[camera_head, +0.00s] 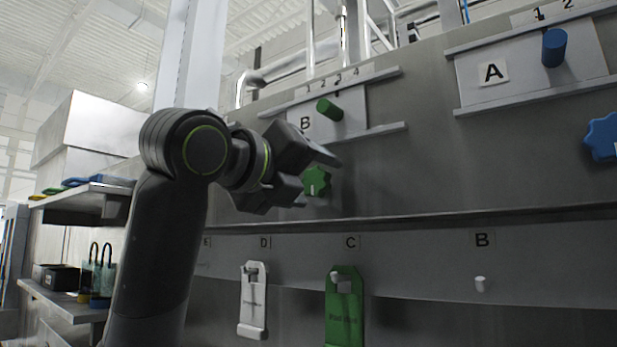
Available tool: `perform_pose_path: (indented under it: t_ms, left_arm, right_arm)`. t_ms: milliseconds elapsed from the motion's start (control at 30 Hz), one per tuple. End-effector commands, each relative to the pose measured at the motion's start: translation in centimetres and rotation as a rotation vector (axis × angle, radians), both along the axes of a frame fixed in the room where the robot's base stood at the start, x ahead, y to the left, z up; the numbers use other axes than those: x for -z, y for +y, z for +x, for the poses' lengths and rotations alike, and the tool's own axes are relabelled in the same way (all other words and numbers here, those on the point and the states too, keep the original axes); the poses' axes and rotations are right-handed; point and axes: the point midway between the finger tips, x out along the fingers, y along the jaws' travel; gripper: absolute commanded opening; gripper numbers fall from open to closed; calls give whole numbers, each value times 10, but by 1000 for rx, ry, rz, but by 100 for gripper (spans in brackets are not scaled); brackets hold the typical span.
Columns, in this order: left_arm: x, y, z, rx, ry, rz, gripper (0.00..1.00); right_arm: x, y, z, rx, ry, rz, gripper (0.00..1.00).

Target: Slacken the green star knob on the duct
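The green star knob (316,181) sits on the grey duct wall below the panel marked B, with a pale mark on its face. My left gripper (322,178) comes in from the left, its two fingers spread apart. The upper finger passes above the knob and the lower finger is at its left and below, partly covering it. I cannot tell whether either finger touches the knob. My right gripper is not in view.
A green cylinder handle (329,110) sticks out of slide panel B just above my gripper. A blue cylinder (554,47) and a blue star knob (603,137) are at the right. A ledge (450,221) runs below; white (252,312) and green (344,318) tags hang under it.

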Motion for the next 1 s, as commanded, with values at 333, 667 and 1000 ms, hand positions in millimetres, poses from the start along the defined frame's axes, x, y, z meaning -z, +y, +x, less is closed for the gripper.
perform_pose_path:
  t_ms: [333, 667, 1000]
  left_arm:
    - [0, 0, 0, 0, 0, 0, 20]
    - [1, 0, 0, -1, 33, -45, 20]
    - [2, 1, 0, -1, 176, -243, 20]
  right_arm:
    - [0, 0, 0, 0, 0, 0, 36]
    - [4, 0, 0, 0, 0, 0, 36]
    - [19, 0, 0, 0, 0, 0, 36]
